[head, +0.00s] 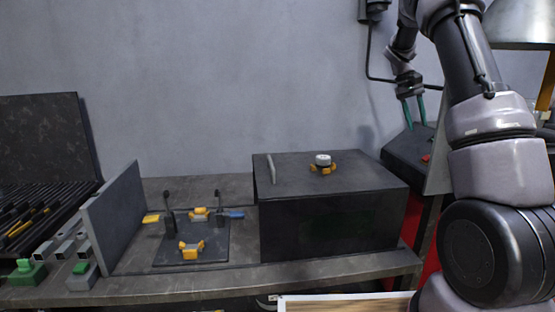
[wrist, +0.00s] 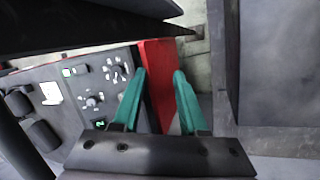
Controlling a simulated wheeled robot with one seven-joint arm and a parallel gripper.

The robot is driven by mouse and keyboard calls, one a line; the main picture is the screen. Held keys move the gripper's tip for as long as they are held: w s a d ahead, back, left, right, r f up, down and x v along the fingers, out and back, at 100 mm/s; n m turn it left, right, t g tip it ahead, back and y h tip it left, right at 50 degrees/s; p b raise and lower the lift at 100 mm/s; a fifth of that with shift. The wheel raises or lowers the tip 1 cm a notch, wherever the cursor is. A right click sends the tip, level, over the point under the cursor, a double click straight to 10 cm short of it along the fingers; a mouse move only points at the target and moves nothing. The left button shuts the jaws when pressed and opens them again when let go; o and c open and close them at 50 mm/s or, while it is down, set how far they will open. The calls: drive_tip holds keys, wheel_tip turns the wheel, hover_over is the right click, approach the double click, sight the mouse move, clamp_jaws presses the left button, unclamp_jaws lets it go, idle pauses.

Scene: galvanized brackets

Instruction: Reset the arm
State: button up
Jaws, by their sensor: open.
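My gripper (head: 414,112) has green fingers and is raised at the upper right in the head view, in front of the grey wall. In the wrist view my gripper (wrist: 158,88) shows its two green fingers apart with nothing between them. My arm folds down from there along the right side of the head view. The gripper hangs above a dark sloped control panel, apart from the bench things.
A dark box (head: 330,222) on the bench (head: 215,282) carries a white and yellow part (head: 323,163). Left of it, a fixture plate (head: 215,250) has clamps and yellow parts. A control panel (wrist: 85,100) and red cabinet (wrist: 157,75) lie below my gripper.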

drive_tip(key=s+a+r+t+y, duration=0.2)
drive_tip(key=s+a+r, duration=0.2)
drive_tip(key=s+a, duration=0.3)
drive_tip(key=s+a+r+m+t+y, duration=0.1)
drive_tip(key=s+a+r+t, duration=0.25)
drive_tip(key=s, duration=0.55)
drive_tip(key=s+a+r+t+y, duration=0.2)
drive_tip(key=s+a+r, duration=0.3)
drive_tip(key=s+a, duration=0.3)
drive_tip(key=s+a+f+m+t, duration=0.1)
drive_tip(key=s+a+f, duration=0.1)
drive_tip(key=s, duration=0.7)
drive_tip(key=shift+a+f+t+y, duration=0.2)
drive_tip(key=shift+a+t+y, duration=0.15)
drive_tip(key=shift+y, duration=0.05)
